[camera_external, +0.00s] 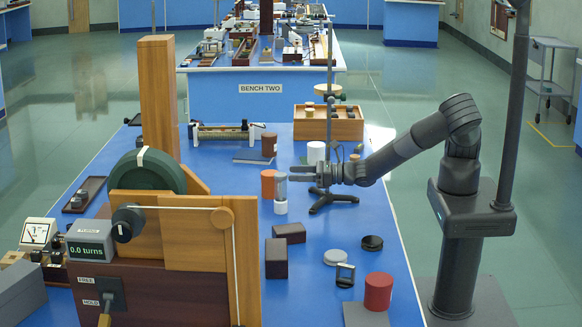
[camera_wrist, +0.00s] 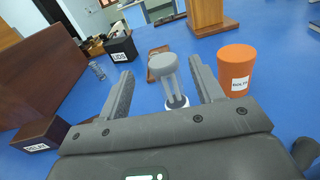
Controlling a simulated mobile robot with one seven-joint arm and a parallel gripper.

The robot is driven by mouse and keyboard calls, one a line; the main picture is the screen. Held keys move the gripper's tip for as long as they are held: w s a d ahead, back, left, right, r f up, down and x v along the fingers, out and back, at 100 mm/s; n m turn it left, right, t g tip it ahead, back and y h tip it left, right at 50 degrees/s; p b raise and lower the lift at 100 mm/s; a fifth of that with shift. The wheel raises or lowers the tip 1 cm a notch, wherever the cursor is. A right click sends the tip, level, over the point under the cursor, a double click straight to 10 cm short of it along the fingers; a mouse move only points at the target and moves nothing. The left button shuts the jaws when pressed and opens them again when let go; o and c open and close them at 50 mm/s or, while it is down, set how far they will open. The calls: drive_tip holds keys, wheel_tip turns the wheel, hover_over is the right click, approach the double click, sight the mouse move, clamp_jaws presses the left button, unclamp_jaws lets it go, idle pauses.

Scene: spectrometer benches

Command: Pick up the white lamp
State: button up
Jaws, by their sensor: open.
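What looks like the white lamp stands upright on the blue bench, with a grey round cap, a clear or grey slatted middle and a white base. In the external view the lamp (camera_external: 281,207) is just beyond the tips of my gripper (camera_external: 291,174). In the wrist view the lamp (camera_wrist: 164,66) shows between the two fingers of my gripper (camera_wrist: 161,70), its white base lower down. The fingers are apart, one on each side of it in that view, with gaps. I cannot tell whether its upper part is fully between the fingertips.
An orange labelled cup (camera_wrist: 237,70) stands close right of the lamp in the wrist view; it also shows in the external view (camera_external: 268,183). A black box (camera_wrist: 122,49) marked LIDS stands beyond. The wooden winder (camera_external: 185,230) fills the near left. A red cup (camera_external: 378,291) stands near right.

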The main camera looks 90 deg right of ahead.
sight(281, 194)
drive_tip(key=f, duration=0.5)
drive_tip(key=w+f, duration=0.1)
drive_tip(key=f, duration=0.1)
drive_tip(key=shift+d+f, duration=0.1)
drive_tip(key=shift+f, duration=0.25)
drive_tip(key=w, duration=0.6)
drive_tip(key=shift+w, duration=0.35)
drive_tip(key=shift+d, duration=0.1)
drive_tip(key=c, duration=1.2)
